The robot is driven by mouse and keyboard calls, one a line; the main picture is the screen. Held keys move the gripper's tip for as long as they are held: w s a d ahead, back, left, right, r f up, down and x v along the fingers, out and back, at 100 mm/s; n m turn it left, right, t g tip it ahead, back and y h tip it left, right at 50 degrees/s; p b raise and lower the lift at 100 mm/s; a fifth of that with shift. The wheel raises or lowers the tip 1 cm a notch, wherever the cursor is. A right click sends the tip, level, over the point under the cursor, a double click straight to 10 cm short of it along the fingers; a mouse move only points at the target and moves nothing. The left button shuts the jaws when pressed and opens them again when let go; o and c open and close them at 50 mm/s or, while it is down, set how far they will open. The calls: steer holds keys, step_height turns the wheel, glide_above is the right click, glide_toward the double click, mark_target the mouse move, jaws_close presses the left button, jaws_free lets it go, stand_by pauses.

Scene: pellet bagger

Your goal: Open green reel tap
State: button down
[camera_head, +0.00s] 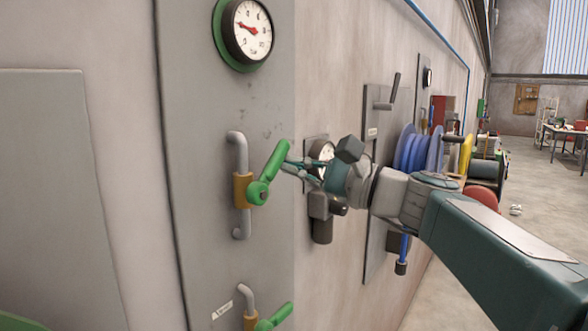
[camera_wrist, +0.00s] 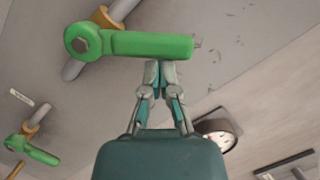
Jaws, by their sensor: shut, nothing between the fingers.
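A green tap lever (camera_head: 273,167) sits on an orange-brown valve body (camera_head: 242,190) on a grey pipe (camera_head: 238,151) fixed to the grey panel. The lever slants up and right from its pivot. My gripper (camera_head: 287,165) is at the lever's outer half, its fingers together with nothing between them. In the wrist view the green lever (camera_wrist: 150,45) lies across the top, and the closed fingertips (camera_wrist: 160,68) are at its lower edge; I cannot tell if they touch. A second green lever (camera_head: 274,317) on a similar valve is lower on the panel. It also shows in the wrist view (camera_wrist: 32,149).
A green-rimmed gauge (camera_head: 247,30) is above the valve. Another gauge (camera_head: 321,153) and dark fittings (camera_head: 321,217) are on the wall behind my gripper. A blue hose reel (camera_head: 417,150) is farther right. Open floor (camera_head: 540,215) lies at the right.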

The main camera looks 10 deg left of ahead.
mark_target(279, 147)
steer(key=n, duration=0.1)
steer(key=s+r+n, duration=0.1)
steer(key=n, duration=0.1)
steer(key=r+n, duration=0.1)
steer(key=n, duration=0.1)
steer(key=shift+s+a+r+g+h, duration=0.1)
steer(key=shift+s+a+g+h, duration=0.2)
steer(key=shift+a+g+h, duration=0.1)
steer(key=shift+s+a+r+n+h, duration=0.2)
steer(key=shift+s+r+n, duration=0.15)
steer(key=shift+n, duration=0.5)
steer(key=shift+s+a+r+n+h, duration=0.15)
steer(key=shift+s+n, duration=0.25)
steer(key=shift+n, duration=0.45)
steer(key=shift+g, duration=0.3)
